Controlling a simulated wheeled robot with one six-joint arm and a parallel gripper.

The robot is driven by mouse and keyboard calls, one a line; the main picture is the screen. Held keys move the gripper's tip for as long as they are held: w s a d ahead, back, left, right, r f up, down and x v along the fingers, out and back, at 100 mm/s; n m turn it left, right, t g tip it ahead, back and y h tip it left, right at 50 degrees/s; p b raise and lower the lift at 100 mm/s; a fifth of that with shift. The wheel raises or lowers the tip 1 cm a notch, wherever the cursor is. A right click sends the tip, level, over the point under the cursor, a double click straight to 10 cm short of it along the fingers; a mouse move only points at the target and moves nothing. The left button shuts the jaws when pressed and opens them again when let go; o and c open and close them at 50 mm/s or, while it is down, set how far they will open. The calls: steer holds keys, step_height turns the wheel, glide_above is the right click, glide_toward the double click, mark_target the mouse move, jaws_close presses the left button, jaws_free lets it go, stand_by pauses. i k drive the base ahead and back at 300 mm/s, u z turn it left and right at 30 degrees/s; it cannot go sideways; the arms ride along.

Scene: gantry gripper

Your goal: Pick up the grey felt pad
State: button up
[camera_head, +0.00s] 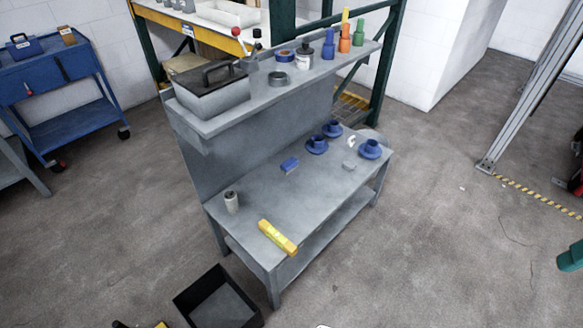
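A small, flat grey piece (349,165) lies on the lower worktop of the grey bench (235,190), left of a blue cup. It looks like the grey felt pad, but it is small and close in colour to the worktop. Nothing covers it. My gripper cannot be made out in this view, so its distance from the pad does not show.
Blue cups on saucers (370,150) stand close around the pad. A blue block (289,165), a yellow level (277,237) and a grey canister (231,202) are further left. The upper shelf (260,97) overhangs behind. A black bin (217,299) stands on the floor.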

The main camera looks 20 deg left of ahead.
mark_target(350, 166)
steer(key=u, duration=0.55)
steer(key=k, duration=0.35)
steer(key=z, duration=1.45)
steer(key=i, duration=1.55)
steer(key=u, duration=0.8)
steer(key=i, duration=0.95)
steer(key=u, duration=1.35)
steer(key=i, duration=0.45)
steer(key=u, duration=0.3)
